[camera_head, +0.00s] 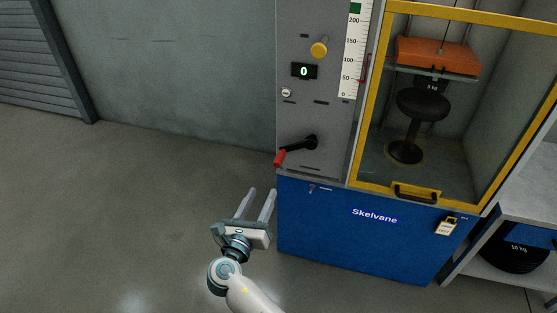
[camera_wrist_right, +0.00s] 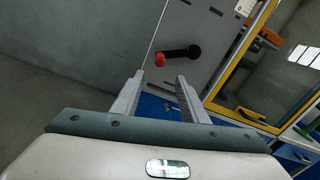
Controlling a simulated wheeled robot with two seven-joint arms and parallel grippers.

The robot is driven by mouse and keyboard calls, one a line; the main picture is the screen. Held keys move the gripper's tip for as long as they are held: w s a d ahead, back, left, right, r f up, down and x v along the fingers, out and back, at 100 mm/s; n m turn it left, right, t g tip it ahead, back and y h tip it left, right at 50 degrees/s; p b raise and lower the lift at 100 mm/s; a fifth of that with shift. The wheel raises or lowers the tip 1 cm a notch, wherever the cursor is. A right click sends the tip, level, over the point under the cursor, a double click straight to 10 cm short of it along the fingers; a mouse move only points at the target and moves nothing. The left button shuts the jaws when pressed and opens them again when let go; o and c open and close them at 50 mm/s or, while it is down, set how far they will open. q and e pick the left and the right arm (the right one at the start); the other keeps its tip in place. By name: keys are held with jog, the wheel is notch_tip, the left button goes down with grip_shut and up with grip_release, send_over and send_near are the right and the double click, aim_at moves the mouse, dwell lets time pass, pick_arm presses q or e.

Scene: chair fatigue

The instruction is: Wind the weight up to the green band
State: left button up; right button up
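The crank (camera_head: 297,149) with a black arm and a red handle (camera_head: 280,158) is on the grey front panel of the machine. It also shows in the right wrist view (camera_wrist_right: 178,54), ahead of the fingertips. The orange weight (camera_head: 438,56) hangs inside the yellow-framed cage, above a black stool (camera_head: 423,104). The white scale (camera_head: 353,60) has a green band (camera_head: 355,8) at its top, above 200. A red pointer (camera_head: 365,68) is beside the scale. My right gripper (camera_head: 261,192) is open and empty, below and left of the crank, apart from it. My left gripper is out of view.
The display (camera_head: 304,71) reads 0, with a yellow knob (camera_head: 319,50) above it. The cage door (camera_head: 415,192) has a black handle and looks closed. A shelf with a black weight (camera_head: 514,254) stands at right. The floor left of the machine is clear.

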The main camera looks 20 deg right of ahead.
aim_at(276, 165)
jog(key=x, duration=1.7)
jog(key=shift+s, duration=0.1)
grip_shut()
